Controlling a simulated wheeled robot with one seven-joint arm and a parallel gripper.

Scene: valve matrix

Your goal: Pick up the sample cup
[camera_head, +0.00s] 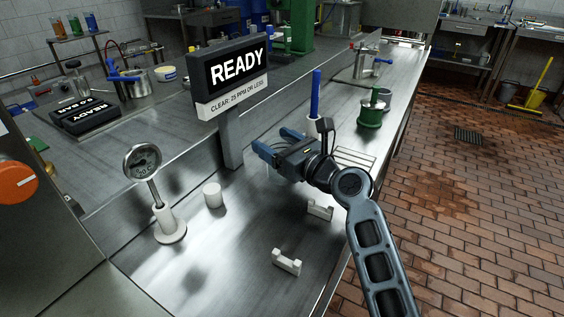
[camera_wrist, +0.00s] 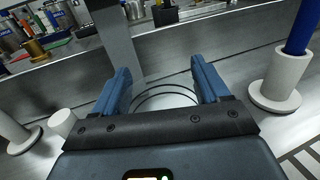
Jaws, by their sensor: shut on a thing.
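The sample cup (camera_wrist: 166,98) looks clear; its round dark rim lines show between the two blue fingers in the wrist view. My gripper (camera_wrist: 160,74) is shut on it, with one finger on each side. In the head view my gripper (camera_head: 276,143) is over the steel bench, right of the sign post. The clear cup is barely visible there, and I cannot tell its height above the bench.
The READY sign (camera_head: 238,72) stands close to my gripper. A blue rod (camera_head: 315,95) in a white holder is behind it.

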